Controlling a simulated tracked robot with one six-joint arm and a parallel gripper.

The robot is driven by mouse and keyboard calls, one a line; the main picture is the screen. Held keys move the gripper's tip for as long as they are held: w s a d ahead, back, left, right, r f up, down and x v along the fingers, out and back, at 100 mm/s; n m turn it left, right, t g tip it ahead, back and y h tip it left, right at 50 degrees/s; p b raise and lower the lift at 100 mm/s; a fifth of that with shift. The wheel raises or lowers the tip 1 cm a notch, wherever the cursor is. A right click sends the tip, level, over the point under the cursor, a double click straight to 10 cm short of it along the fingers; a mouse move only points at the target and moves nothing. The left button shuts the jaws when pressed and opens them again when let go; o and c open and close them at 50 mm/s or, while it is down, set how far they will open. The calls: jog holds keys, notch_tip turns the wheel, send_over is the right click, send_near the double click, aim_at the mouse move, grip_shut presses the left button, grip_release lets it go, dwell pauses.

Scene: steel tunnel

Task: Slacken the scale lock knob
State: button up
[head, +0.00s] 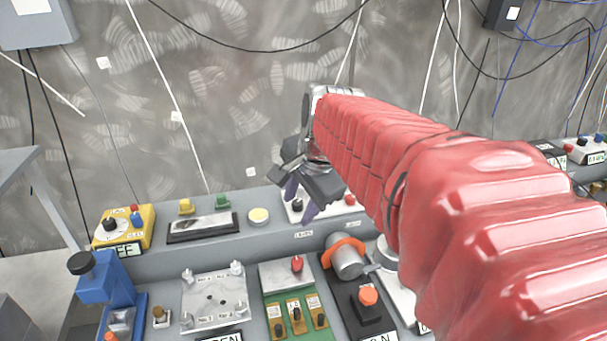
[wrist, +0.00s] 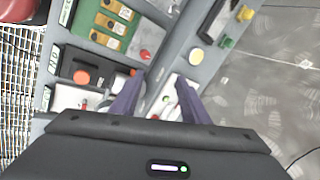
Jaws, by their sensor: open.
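My gripper (head: 301,201) is open, with its two purple fingers pointing down over a white panel (head: 325,211) on the upper ledge of the console. A dark knob (head: 297,205) shows between the fingers in the head view, and a red button (head: 349,199) sits at the panel's right. In the wrist view my gripper (wrist: 158,90) has its fingers spread, with part of the white panel (wrist: 170,88) between them. The gripper body hides the rest of it. No label reading scale lock is legible, so I cannot tell for sure which knob it is.
A yellow box (head: 125,228) with knobs stands at the left. A dark plate (head: 203,227) and a pale round disc (head: 259,216) lie beside the panel. A grey cylinder with an orange band (head: 346,256) and an orange button (head: 369,296) stand on the lower ledge.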

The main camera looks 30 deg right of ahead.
jog(key=w+d+m, duration=0.5)
jog(key=d+m, duration=0.6)
jog(key=d, duration=0.2)
jog(key=m, duration=0.8)
send_near(351, 197)
jog(key=v, duration=0.6)
jog(key=shift+w+d+f, duration=0.15)
jog(key=shift+w+d, duration=0.1)
jog(key=x, duration=1.3)
jog(key=shift+w+a+f, duration=0.1)
jog(key=shift+a+f, duration=0.1)
jog(key=shift+f, duration=0.25)
jog(key=shift+c, duration=0.2)
